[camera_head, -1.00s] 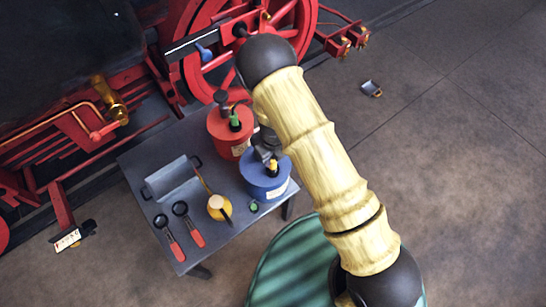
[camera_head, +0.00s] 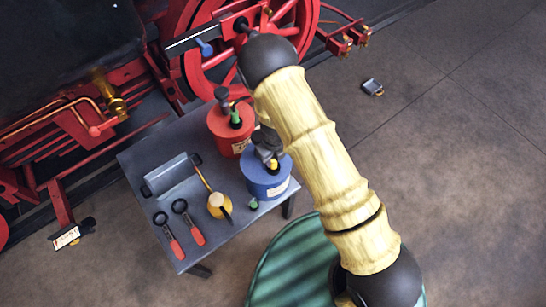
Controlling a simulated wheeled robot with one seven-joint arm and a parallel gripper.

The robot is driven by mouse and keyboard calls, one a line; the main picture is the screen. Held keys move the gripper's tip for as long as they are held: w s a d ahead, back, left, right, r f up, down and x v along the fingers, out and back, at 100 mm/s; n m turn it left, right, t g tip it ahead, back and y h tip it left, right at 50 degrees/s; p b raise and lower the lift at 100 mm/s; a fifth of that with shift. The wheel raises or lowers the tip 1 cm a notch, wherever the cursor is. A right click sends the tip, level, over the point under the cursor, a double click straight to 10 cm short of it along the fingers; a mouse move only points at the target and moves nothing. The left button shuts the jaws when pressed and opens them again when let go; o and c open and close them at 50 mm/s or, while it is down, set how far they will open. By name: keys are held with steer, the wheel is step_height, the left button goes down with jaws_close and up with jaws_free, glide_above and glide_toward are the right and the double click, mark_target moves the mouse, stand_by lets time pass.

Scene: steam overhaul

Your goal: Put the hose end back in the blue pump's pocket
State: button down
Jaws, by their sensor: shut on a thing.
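The blue pump (camera_head: 267,184), a round can with a pale label, stands at the right end of the grey table. My gripper (camera_head: 270,156), dark and partly behind my arm, is right over its top. A small yellow piece (camera_head: 274,165), which looks like the hose end, shows at the jaws, and my gripper appears shut on it. The pump's pocket is hidden by my gripper, so I cannot tell whether the yellow piece is in it or above it. No clear run of hose shows.
The red pump (camera_head: 229,134) with a green piece on top stands close behind. The table (camera_head: 184,230) also holds a grey tray (camera_head: 172,176), a yellow oil can (camera_head: 219,205), two red-handled tools and a small green item (camera_head: 253,203). Red engine wheels rise behind.

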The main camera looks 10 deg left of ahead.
steer(key=c, duration=1)
jaws_free()
steer(key=shift+o, duration=0.2)
step_height(320, 180, up, 17)
steer(key=shift+r+p, duration=0.2)
steer(key=shift+p, duration=0.15)
steer(key=shift+d, duration=0.1)
